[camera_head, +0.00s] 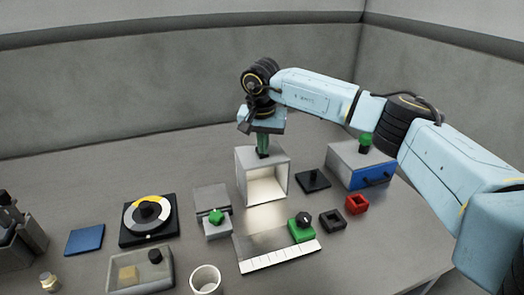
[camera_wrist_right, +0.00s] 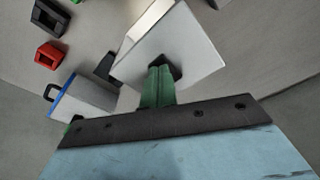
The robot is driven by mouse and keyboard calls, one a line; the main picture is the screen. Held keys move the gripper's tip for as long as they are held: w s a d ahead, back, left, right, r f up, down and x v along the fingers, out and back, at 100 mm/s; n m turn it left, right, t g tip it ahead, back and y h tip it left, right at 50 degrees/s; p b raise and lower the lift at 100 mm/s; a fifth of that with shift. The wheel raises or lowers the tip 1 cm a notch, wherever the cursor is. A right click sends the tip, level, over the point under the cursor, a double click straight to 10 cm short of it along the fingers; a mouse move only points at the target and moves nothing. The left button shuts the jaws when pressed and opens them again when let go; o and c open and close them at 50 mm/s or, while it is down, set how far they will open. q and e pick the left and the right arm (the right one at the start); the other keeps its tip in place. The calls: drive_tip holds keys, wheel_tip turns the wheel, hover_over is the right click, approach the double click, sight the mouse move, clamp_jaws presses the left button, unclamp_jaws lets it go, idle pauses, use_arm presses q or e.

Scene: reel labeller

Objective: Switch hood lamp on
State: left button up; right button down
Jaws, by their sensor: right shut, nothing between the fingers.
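The hood is a white box (camera_head: 250,186) open at the front, standing mid-table. Its inside glows warm and light spills onto the table before it. In the right wrist view its white top and side (camera_wrist_right: 196,50) lie beyond the fingers. My right gripper (camera_head: 262,148) points down over the hood's top, its green fingers shut and empty. In the wrist view the fingertips (camera_wrist_right: 159,70) are at a small dark part (camera_wrist_right: 176,70) on the hood's top, probably the switch. The fingers partly hide it, and I cannot tell whether they touch it. My left gripper is not in view.
Right of the hood stand a black pad (camera_head: 313,181) and a grey box with a blue front (camera_head: 358,176). In front lie a green block (camera_head: 300,231), a red block (camera_head: 356,204) and a white strip (camera_head: 280,257). A round dial (camera_head: 133,222) and cup (camera_head: 205,280) are leftward.

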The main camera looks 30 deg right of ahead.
wheel_tip(320, 180, up, 7)
drive_tip(key=p, duration=0.5)
drive_tip(key=shift+p, duration=0.4)
idle(0.4)
